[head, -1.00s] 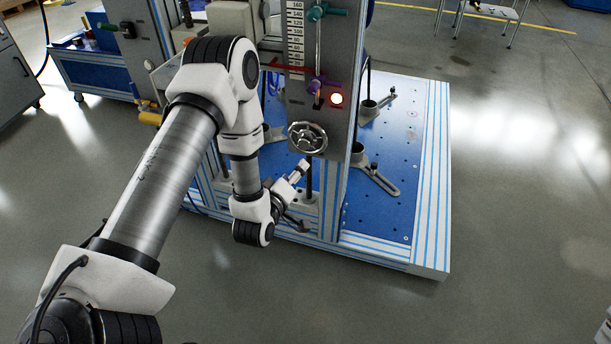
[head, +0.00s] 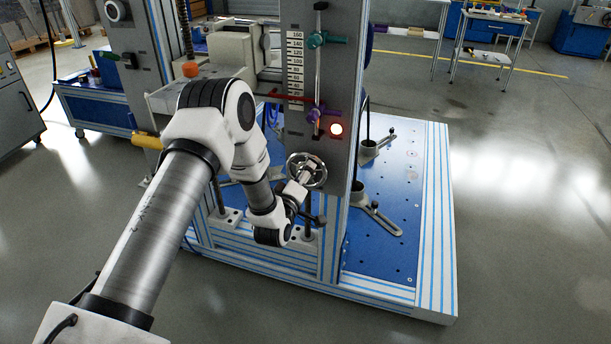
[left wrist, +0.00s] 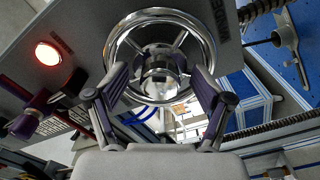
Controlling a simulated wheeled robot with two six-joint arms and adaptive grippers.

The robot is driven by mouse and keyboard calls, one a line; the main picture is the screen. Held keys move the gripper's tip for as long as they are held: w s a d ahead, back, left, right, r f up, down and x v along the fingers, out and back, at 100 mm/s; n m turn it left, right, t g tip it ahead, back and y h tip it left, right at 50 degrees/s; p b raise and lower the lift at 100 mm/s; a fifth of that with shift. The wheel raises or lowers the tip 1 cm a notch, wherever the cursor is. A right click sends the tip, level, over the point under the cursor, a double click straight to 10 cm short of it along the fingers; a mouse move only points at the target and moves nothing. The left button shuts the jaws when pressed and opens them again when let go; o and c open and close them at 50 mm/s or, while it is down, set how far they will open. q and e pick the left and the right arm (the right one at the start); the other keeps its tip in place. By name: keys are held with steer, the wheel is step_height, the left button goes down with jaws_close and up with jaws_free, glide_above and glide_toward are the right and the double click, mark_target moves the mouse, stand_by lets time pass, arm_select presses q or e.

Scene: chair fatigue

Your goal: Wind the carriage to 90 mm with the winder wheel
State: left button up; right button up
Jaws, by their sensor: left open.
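The winder wheel (head: 321,160) is a chrome handwheel on the front of the grey column. It fills the upper middle of the left wrist view (left wrist: 125,50). My left gripper (head: 308,173) is at the wheel's front. In the left wrist view its open fingers (left wrist: 162,80) stand on either side of the hub, overlapping the rim; contact is unclear. The scale (head: 295,65) carries numbers down from 160. A red pointer (head: 283,96) crosses its lower part; its exact reading is too small to tell. I cannot tell which part is the carriage. My right gripper is not in view.
A lit red lamp (head: 336,129) sits above the wheel. A teal knob (head: 317,40) and a purple knob (head: 315,115) are on the rod beside the scale. The blue base plate (head: 395,220) has slotted clamps. Open floor lies in front and right.

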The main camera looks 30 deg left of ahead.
arm_select(q)
steer(key=shift+w+r, duration=0.15)
steer(key=shift+w, duration=0.05)
steer(key=shift+s, duration=0.45)
steer(key=p+v, duration=0.1)
steer(key=v, duration=0.3)
steer(key=shift+s+d, duration=0.15)
steer(key=shift+s, duration=0.1)
steer(key=n+b, duration=0.2)
steer(key=n, duration=0.1)
